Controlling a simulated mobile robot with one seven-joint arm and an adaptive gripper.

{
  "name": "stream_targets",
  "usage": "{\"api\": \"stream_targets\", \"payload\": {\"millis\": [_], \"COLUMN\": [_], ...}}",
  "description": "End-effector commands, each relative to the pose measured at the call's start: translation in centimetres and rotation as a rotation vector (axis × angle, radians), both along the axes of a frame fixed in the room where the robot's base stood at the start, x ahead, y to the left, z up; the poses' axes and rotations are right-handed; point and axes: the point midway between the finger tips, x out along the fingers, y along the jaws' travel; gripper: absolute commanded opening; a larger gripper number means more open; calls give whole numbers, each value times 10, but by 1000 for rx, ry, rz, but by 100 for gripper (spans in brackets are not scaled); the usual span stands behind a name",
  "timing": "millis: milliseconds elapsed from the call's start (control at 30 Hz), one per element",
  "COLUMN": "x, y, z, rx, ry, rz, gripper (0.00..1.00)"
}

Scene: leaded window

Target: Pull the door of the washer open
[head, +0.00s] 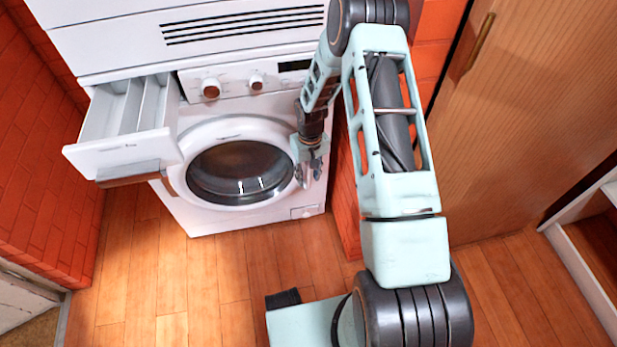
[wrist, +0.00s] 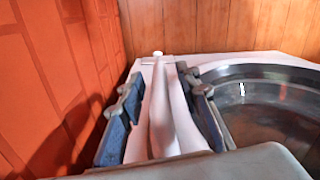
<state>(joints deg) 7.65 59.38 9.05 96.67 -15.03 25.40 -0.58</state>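The white washer (head: 265,220) stands against the back, and its round door with dark glass (head: 240,172) looks closed in the head view. My gripper (head: 309,180) points down in front of the washer, by the door's right rim. In the wrist view my gripper (wrist: 160,95) is open, its blue-padded fingers apart. White washer surface shows between and beyond the fingers, and the door glass (wrist: 265,108) lies to their right. I cannot tell whether the fingers touch anything.
Orange brick walls (head: 35,150) flank the washer. A wooden door (head: 520,120) stands at right. The wooden floor (head: 180,290) before the washer is clear.

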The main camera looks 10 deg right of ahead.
Motion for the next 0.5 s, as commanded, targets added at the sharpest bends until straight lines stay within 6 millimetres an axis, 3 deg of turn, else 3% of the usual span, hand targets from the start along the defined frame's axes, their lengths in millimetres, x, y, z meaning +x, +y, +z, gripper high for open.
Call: {"api": "stream_targets", "payload": {"millis": [300, 500], "x": [0, 0], "y": [0, 0], "z": [-3, -3], "rx": [-1, -1], "ry": [-1, -1], "rz": [0, 0], "gripper": [31, 10]}}
